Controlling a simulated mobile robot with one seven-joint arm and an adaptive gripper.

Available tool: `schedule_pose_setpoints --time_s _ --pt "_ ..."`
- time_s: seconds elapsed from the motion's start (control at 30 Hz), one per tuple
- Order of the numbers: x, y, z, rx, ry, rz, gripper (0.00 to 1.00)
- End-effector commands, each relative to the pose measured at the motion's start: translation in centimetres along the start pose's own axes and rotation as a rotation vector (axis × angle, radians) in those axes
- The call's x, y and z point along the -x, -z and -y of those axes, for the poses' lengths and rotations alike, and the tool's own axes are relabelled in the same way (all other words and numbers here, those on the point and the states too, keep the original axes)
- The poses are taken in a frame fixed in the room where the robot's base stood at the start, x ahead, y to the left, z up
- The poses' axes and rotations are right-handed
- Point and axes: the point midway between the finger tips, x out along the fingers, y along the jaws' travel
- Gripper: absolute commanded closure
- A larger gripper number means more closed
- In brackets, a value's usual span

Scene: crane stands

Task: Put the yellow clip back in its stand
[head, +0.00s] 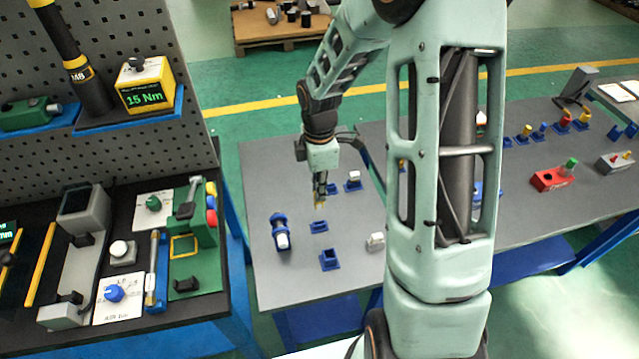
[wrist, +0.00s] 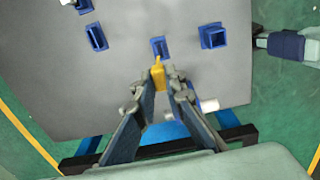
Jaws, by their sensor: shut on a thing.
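The yellow clip (wrist: 158,75) is between the fingertips of my gripper (wrist: 160,84), which is shut on it. In the head view the gripper (head: 319,192) points down above the grey table, and a small yellow part of the clip (head: 318,205) shows at its tips. In the wrist view a small blue stand (wrist: 160,47) with an opening is just beyond the clip. The clip appears apart from it. In the head view empty blue stands (head: 319,227) are near the gripper. I cannot tell for sure which one is the clip's.
Another blue stand (head: 329,260) is nearer the table's front edge. A blue-and-white item (head: 281,232) stands to the left, a white-grey block (head: 375,241) to the right. A red box (head: 552,180) is farther right. My arm hides part of the table.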

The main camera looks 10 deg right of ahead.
Motion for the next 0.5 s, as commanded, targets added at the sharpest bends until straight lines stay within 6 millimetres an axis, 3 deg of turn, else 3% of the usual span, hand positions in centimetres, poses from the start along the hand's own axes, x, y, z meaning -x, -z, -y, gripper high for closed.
schedule_pose_setpoints --time_s 0.5 --pt "-0.40 0.01 0.02 0.001 0.000 0.000 1.00"
